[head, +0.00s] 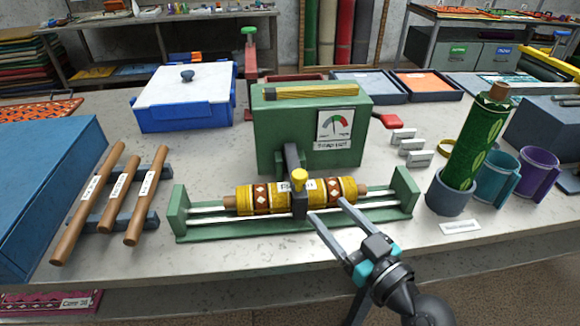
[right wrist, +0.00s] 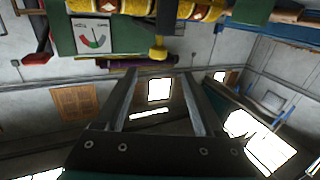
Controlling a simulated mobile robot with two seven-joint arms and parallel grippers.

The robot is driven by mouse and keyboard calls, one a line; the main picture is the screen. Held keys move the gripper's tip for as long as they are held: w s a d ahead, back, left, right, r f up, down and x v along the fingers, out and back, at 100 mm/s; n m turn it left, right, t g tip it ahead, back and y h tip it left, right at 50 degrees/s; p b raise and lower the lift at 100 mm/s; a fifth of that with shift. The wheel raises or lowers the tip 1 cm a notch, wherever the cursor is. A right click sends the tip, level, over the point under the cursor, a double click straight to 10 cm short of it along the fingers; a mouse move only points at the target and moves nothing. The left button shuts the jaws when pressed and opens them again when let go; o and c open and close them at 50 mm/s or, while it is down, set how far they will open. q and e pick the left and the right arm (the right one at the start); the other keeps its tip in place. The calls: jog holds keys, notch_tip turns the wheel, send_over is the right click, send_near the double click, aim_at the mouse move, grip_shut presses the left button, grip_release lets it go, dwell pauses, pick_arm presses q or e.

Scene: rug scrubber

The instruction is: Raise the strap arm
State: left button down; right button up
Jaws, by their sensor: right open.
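The strap arm (head: 292,160) is a dark bar on the front of the green machine (head: 272,130). It lies down across a rolled patterned rug (head: 262,196) in a green cradle (head: 240,233), and a yellow knob (head: 299,177) tops its front end. In the right wrist view the knob (right wrist: 158,50) shows just beyond and between the fingertips. My right gripper (head: 328,209) is open and empty, in front and to the right of the knob, apart from it. My left gripper is not in view.
Wooden rollers (head: 128,197) rest on a rack at left beside a blue box (head: 45,190). A blue-and-white case (head: 185,98) stands behind. At right are a green roll in a pot (head: 450,196), a teal mug (head: 496,178) and a purple mug (head: 537,172). The table front is clear.

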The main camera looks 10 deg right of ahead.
jog(key=p, duration=0.1)
send_near(293, 166)
jog(key=w+a+r, duration=0.4)
jog(key=shift+w+a, duration=0.25)
jog(key=shift+a, duration=0.1)
jog(key=shift+c, duration=0.3)
grip_shut()
dwell(0.3)
dwell(0.9)
